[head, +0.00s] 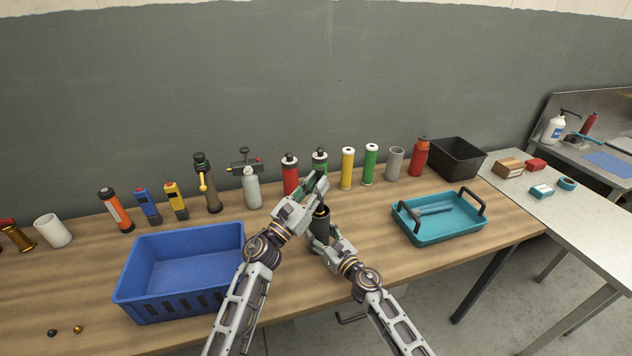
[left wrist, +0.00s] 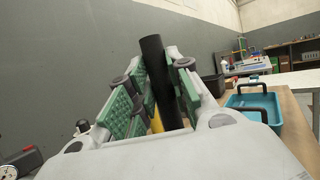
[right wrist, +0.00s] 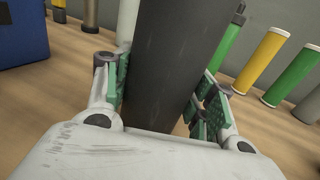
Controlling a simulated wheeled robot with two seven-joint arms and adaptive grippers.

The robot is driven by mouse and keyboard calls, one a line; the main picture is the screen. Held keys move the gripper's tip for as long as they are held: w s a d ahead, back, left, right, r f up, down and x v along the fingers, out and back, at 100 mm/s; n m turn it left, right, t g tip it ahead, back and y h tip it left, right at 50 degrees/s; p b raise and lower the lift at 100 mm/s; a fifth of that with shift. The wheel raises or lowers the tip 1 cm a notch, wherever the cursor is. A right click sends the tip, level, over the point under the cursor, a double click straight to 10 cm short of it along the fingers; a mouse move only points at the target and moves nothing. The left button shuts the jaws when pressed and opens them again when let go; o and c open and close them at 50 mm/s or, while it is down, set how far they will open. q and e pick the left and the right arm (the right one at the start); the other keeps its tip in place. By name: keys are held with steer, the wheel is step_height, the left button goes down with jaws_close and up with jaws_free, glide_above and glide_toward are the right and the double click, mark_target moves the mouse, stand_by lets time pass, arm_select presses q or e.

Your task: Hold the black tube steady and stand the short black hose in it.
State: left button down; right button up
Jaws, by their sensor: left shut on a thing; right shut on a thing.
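The black tube (head: 319,230) stands upright near the middle of the table's front part. My right gripper (head: 325,238) is shut around it, and the right wrist view shows the dark tube (right wrist: 170,60) between the green finger pads (right wrist: 165,95). My left gripper (head: 316,188) is above the tube and shut on the short black hose (left wrist: 155,65), which shows in the left wrist view as a smooth, slightly tilted black cylinder between its pads. The hose's far end is hidden by the gripper body. I cannot tell whether the hose is inside the tube.
A blue crate (head: 125,290) stands left of my arms and a teal tray (head: 425,238) with a blue item lies to the right. A row of bottles and cylinders, including a red one (head: 290,178) and a yellow one (head: 347,168), stands behind. A black bin (head: 470,158) is back right.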

arm_select(q)
steer(key=shift+f, duration=2.6)
steer(key=shift+f, duration=0.1)
steer(key=c, duration=1.2)
jaws_free()
step_height(320, 180, up, 10)
